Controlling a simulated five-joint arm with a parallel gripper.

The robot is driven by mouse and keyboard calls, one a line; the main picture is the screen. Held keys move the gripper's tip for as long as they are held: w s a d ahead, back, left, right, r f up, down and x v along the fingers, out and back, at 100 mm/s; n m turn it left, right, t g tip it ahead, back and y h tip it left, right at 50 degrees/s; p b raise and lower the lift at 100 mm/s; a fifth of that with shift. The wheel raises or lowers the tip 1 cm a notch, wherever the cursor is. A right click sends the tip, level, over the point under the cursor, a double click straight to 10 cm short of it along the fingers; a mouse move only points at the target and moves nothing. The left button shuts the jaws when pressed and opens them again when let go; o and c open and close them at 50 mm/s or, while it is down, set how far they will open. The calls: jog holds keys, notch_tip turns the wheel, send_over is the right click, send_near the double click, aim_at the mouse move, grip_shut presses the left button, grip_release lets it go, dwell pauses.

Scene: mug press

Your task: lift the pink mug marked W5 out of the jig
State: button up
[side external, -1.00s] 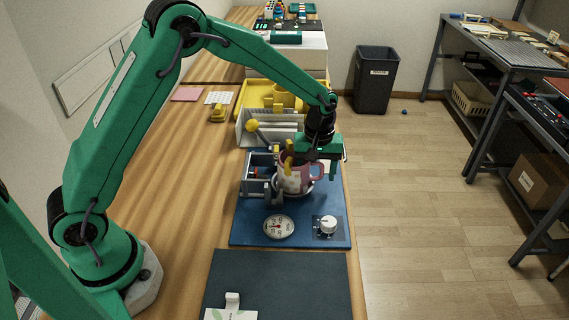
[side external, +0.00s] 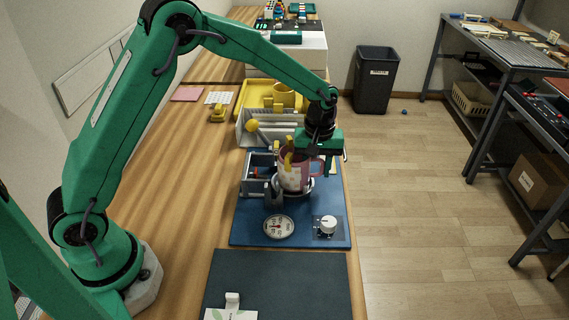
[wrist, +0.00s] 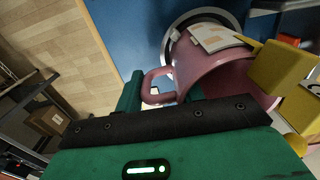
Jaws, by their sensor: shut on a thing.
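The pink mug (side external: 294,176) with pale patches stands about upright at the jig's round seat (side external: 306,189), on a blue base plate (side external: 253,218). My gripper (side external: 288,160) is shut on the mug's wall near the rim with its yellow fingers. The handle points right in the side view. In the wrist view the mug (wrist: 205,72) shows its handle and a pale label, with a grey ring (wrist: 171,38) behind it. One yellow finger (wrist: 284,67) lies against the mug. I cannot read W5, nor tell whether the base is clear of the seat.
A grey clamp (side external: 273,193) stands close at the mug's left. A dial gauge (side external: 278,227) and a white knob (side external: 327,225) sit in front. A yellow ball lever (side external: 252,126) and a yellow tray (side external: 250,96) are behind. The dark mat (side external: 290,285) is mostly clear.

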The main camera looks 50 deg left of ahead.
jog(key=shift+r, duration=0.9)
jog(key=s+d+r, duration=0.7)
jog(key=d+r, duration=0.1)
jog(key=d, duration=0.1)
jog(key=shift+s, duration=0.25)
